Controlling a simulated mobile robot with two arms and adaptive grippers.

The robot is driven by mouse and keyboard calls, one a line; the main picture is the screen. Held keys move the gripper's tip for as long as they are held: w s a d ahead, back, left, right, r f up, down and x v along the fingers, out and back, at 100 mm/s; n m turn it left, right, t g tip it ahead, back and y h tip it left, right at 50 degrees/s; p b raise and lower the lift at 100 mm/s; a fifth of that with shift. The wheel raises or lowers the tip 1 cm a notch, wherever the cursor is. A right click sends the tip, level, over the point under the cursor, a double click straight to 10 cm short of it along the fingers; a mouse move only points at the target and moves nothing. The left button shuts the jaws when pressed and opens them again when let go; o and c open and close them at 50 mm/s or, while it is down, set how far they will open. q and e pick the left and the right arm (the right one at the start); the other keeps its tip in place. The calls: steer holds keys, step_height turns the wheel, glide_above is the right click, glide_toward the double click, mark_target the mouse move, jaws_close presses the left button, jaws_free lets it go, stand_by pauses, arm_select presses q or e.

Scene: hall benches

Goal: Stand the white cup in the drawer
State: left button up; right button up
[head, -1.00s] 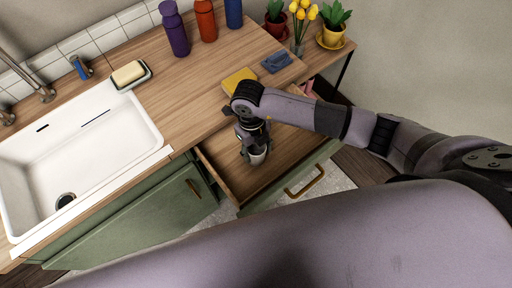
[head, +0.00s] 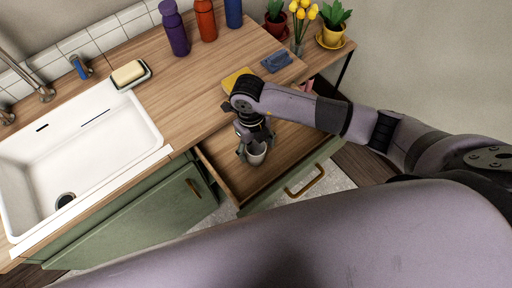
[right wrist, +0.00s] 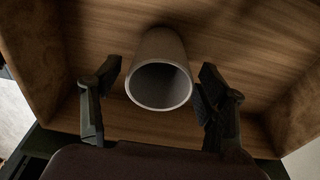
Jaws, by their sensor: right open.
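The white cup (head: 256,155) stands in the open drawer (head: 285,160), in its left part. In the right wrist view the cup (right wrist: 160,84) shows its open mouth and looks upright on the wooden drawer floor (right wrist: 230,45). My right gripper (head: 254,152) reaches down into the drawer at the cup. In the right wrist view its two fingers (right wrist: 156,100) are open, one on each side of the cup. A gap shows at the left finger; the right finger is close to the cup, and I cannot tell whether it touches. My left gripper is not in view.
A white sink (head: 85,130) is left of the drawer. The wooden counter (head: 190,85) behind holds a yellow sponge (head: 236,79), a blue brush (head: 277,61) and several bottles. Potted plants stand at the back right. The drawer's right part is clear.

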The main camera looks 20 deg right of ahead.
mark_target(253, 154)
step_height(253, 154, up, 11)
steer(key=w+b, duration=0.1)
steer(key=shift+a+f, duration=0.15)
steer(key=shift+a, duration=0.1)
steer(key=shift+w, duration=0.1)
stand_by(0.3)
